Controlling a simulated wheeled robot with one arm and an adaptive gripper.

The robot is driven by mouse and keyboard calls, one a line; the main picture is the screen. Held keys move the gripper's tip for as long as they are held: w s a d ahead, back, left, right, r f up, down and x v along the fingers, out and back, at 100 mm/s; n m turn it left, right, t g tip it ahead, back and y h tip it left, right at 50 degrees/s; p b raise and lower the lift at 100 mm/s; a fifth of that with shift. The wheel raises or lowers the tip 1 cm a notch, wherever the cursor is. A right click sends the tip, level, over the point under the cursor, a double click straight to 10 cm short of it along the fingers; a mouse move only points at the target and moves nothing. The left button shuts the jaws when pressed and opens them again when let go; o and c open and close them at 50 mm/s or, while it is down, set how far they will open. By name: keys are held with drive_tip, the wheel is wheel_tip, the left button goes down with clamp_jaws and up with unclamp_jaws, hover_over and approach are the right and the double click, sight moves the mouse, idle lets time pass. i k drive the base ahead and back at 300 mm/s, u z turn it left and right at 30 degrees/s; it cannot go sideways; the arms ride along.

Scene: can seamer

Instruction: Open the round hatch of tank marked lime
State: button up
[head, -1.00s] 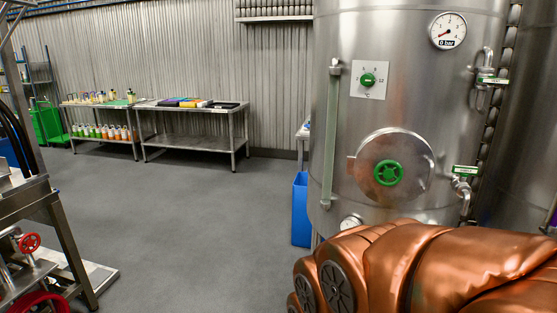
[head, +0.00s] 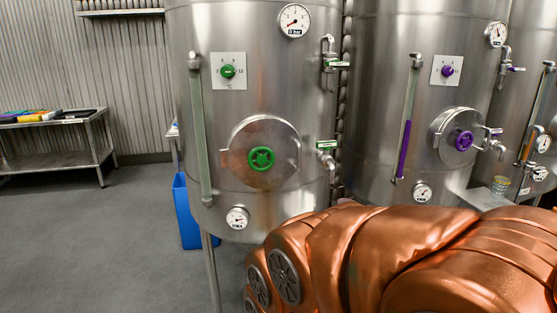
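A steel tank (head: 255,100) with green fittings stands in the middle of the head view. Its round hatch (head: 277,135) lies flat against the tank wall and looks shut. A green handwheel (head: 260,159) sits at the hatch's centre. To the right, a second steel tank (head: 385,80) has a round hatch (head: 443,124) with a purple handwheel (head: 464,141), also looking shut. I cannot read the word lime on either tank. My gripper is not in view; my copper-coloured arm fills the lower right and hides the lower parts of the tanks.
The green tank carries a dial knob (head: 228,72), a pressure gauge (head: 294,21), a low gauge (head: 237,219) and side valves (head: 328,146). A blue bin (head: 188,215) stands left of its leg. A steel table (head: 55,160) is at far left. Floor between is clear.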

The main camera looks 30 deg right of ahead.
sight(277, 135)
drive_tip(key=z, duration=0.6)
drive_tip(key=k, duration=1.35)
drive_tip(key=u, duration=0.6)
drive_tip(key=i, duration=0.5)
drive_tip(key=u, duration=0.75)
drive_tip(key=i, duration=0.75)
drive_tip(key=z, duration=0.5)
drive_tip(key=i, duration=0.95)
drive_tip(key=z, duration=0.85)
